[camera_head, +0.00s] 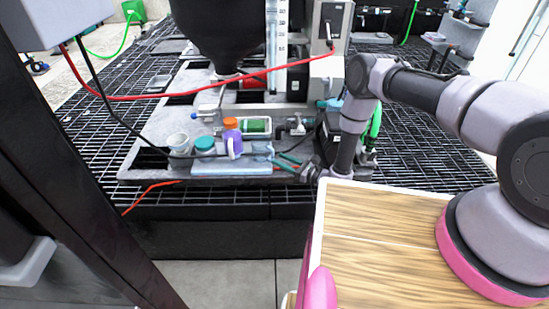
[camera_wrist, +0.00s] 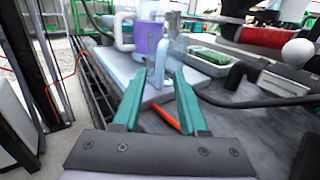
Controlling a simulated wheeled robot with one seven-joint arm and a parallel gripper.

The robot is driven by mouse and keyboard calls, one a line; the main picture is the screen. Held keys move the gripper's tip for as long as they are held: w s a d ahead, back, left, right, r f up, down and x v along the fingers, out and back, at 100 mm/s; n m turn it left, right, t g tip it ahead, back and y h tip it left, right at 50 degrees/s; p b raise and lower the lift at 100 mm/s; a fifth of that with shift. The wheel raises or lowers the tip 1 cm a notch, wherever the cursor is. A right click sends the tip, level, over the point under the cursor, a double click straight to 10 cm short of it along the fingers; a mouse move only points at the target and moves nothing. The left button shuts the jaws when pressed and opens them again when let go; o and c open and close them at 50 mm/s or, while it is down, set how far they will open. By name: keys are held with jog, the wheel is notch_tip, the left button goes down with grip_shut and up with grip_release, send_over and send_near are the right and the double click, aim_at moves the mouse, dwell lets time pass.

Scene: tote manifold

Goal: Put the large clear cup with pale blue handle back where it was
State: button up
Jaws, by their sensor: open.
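The large clear cup (camera_wrist: 174,50) with its pale blue handle (camera_wrist: 160,63) stands upright just beyond my fingertips in the wrist view. In the head view the cup (camera_head: 262,152) shows faintly at the right end of a pale blue mat (camera_head: 232,169). My gripper (camera_wrist: 156,76) is open, with its teal fingers apart and pointing at the handle side of the cup. Whether the fingertips flank the handle or stop short of it I cannot tell. In the head view my gripper (camera_head: 280,160) comes in from the right, low over the bench.
A teal-lidded jar (camera_head: 204,144) and a whitish cup (camera_head: 179,143) stand to the left. A green-filled tray (camera_head: 255,126) lies behind. Black and red cables cross the bench.

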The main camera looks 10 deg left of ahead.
jog(key=v, duration=0.8)
jog(key=shift+d, duration=0.1)
